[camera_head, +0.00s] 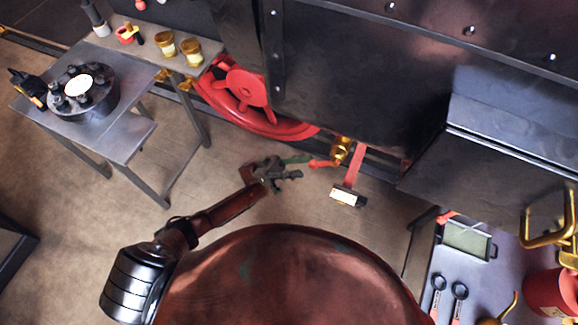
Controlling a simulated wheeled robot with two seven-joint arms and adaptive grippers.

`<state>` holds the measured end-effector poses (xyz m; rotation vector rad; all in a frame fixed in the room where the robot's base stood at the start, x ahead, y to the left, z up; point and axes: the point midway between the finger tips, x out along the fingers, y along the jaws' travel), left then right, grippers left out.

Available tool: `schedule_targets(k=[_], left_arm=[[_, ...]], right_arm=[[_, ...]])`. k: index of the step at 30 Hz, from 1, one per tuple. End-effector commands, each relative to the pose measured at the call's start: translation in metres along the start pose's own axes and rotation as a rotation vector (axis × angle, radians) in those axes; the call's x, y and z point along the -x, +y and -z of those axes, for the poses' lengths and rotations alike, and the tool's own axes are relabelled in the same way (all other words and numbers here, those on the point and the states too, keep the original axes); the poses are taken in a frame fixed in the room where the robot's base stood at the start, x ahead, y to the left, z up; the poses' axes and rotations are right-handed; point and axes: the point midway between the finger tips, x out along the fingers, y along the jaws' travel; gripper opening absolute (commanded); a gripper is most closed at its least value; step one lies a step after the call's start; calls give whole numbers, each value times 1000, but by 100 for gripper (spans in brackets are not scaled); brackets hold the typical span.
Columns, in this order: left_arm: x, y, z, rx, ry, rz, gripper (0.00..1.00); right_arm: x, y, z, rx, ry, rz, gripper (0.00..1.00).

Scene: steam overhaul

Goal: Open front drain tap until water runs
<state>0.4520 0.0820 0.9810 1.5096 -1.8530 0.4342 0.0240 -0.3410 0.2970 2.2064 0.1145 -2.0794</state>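The front drain tap (342,151) is a small brass fitting under the dark engine front, just right of the red wheel. Its red lever (321,163) sticks out to the left, roughly level. No water shows at the tap. My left gripper (292,170) is just left of the lever's end, with its fingers pointing right towards it. The fingers look spread and hold nothing I can make out. A narrow greenish part beside them reaches close to the lever tip; I cannot tell whether it touches. My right gripper is not in view.
A red bracket (354,165) with a small plate (347,196) hangs right of the tap. A red spoked wheel (247,88) is behind it. A metal table (135,130) with a dark round part (84,93) stands left. A tool bench (500,275) is at lower right. Open floor lies left.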

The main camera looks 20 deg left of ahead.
Motion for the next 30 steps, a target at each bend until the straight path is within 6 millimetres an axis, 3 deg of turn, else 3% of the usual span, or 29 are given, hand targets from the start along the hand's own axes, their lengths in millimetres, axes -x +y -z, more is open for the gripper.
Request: schedule_targets(k=[6,11,30], left_arm=[[43,-1,0,0,-2,2,38],[58,0,-1,1,-1,1,38],[63,0,0,0,0,0,38]], right_arm=[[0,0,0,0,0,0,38],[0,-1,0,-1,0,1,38],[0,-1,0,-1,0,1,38]])
